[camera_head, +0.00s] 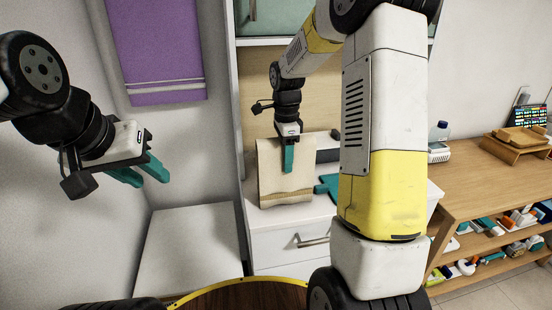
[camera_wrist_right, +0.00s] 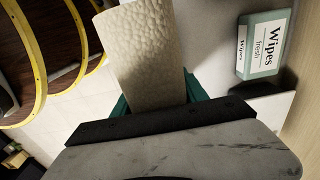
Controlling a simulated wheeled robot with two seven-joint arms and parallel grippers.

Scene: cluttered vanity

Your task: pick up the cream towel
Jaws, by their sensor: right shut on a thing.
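The cream towel (camera_head: 272,171) hangs from my right gripper (camera_head: 288,158) in front of the white drawer cabinet in the head view. In the right wrist view the towel (camera_wrist_right: 146,55) comes out from between the teal fingers and shows a bumpy texture. My right gripper is shut on it; the fingertips are mostly hidden behind the towel there. My left gripper (camera_head: 139,176) is at the left, open and empty, with its two teal fingers apart, far from the towel.
A purple towel (camera_head: 157,45) hangs on the left wall. A wipes box (camera_wrist_right: 265,44) lies right of the towel in the wrist view. A wooden shelf unit (camera_head: 480,170) with many items stands at the right. A white surface (camera_head: 190,245) at lower left is bare.

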